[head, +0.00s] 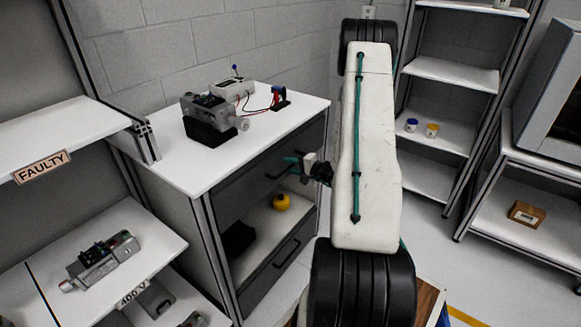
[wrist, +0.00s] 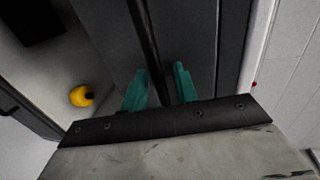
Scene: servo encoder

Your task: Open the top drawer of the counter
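The counter (head: 177,157) has a white top and stands left of centre in the head view. Its dark grey top drawer (head: 240,192) looks closed, with a dark bar handle (head: 279,172) across its front. My gripper (head: 297,163) is at the right part of this handle, partly hidden by my arm. In the wrist view, the two teal fingers of my gripper (wrist: 160,88) are apart. The dark handle bar (wrist: 146,40) runs between them, closer to the left finger, with a gap at the right finger. Firm contact cannot be seen.
Below the drawer is an open shelf with a yellow object (head: 281,201) and a black box (head: 238,238), then a lower drawer (head: 272,277). A clamp-like device (head: 212,112) stands on the counter. The FAULTY shelf (head: 62,133) is at left; shelving (head: 455,75) stands at right.

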